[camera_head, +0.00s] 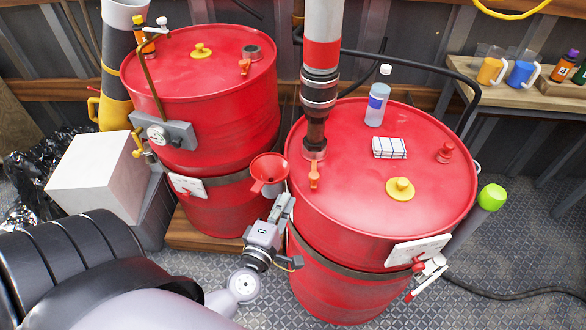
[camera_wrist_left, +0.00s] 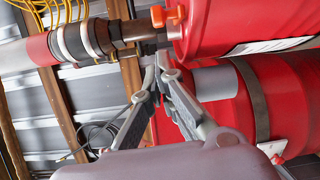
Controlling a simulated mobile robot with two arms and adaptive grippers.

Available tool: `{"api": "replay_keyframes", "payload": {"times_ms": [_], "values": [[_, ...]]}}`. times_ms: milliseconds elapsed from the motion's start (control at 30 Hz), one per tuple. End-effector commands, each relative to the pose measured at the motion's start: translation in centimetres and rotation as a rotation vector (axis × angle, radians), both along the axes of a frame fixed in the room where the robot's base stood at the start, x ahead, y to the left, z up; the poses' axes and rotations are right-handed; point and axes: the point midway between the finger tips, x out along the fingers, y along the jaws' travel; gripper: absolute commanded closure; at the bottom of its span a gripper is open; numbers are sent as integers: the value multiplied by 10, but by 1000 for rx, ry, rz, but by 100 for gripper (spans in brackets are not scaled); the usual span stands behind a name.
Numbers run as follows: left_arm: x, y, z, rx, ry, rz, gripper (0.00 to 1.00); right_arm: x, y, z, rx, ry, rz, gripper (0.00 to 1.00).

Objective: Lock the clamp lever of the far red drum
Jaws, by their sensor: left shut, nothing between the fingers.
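The far red drum (camera_head: 225,110) stands at the back left on a wooden pallet, with a dark clamp band around it. A small red part shows at the white label (camera_head: 188,185) on its front; I cannot tell the lever's position. The near red drum (camera_head: 330,220) stands to the right, with a white, red-tipped lever (camera_head: 428,278) at its lower right. My left gripper (camera_head: 285,203) is shut and empty, between the drums beside the near drum's left side. Its closed fingers (camera_wrist_left: 160,70) show in the left wrist view. My right gripper is not in view.
A red funnel (camera_head: 268,172) is just above my left gripper. A vertical pipe (camera_head: 320,70) meets the near drum's top. A white box (camera_head: 97,175) stands left of the far drum. A bench (camera_head: 470,72) with mugs is at the right. Open floor lies at lower right.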

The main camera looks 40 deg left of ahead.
Motion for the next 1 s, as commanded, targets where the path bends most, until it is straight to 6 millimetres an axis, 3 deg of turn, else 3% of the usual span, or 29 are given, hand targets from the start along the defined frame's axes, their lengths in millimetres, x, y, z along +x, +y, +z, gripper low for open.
{"api": "replay_keyframes", "payload": {"times_ms": [500, 700, 1000], "values": [[81, 21, 0, 2, -1, -1, 100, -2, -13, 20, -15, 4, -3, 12], [91, 24, -2, 1, -1, -1, 100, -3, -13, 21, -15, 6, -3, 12], [91, 24, -2, 1, 0, -1, 100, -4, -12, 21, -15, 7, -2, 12]]}}
